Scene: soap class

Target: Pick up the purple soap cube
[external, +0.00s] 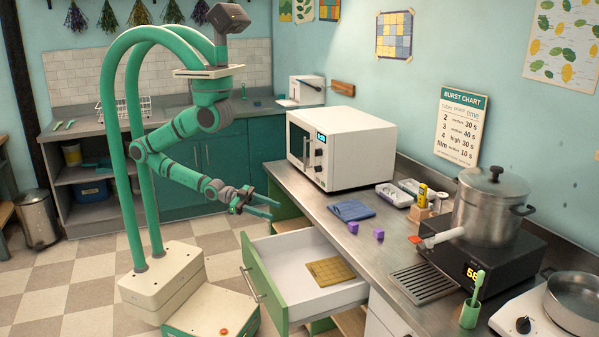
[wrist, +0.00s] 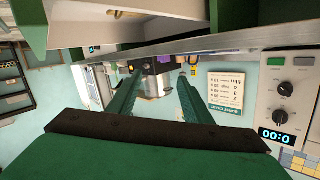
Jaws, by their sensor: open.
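Two small purple cubes lie on the steel counter in the external view: a left cube (external: 353,227) and a right cube (external: 378,235). Which one is the soap cube, I cannot tell. My gripper (external: 272,208) is open and empty, left of the counter and above the open drawer, well apart from both cubes. In the wrist view, which is upside down, my two fingers (wrist: 160,76) are spread with nothing between their tips. A small purple patch (wrist: 164,59) shows beyond them, too small to make out.
The open drawer (external: 320,301) holds a yellow mat (external: 338,270). A folded blue cloth (external: 351,210) lies behind the cubes. The microwave (external: 340,147) stands to their left; a pot (external: 490,207) on a black cooker stands right. Counter around the cubes is mostly clear.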

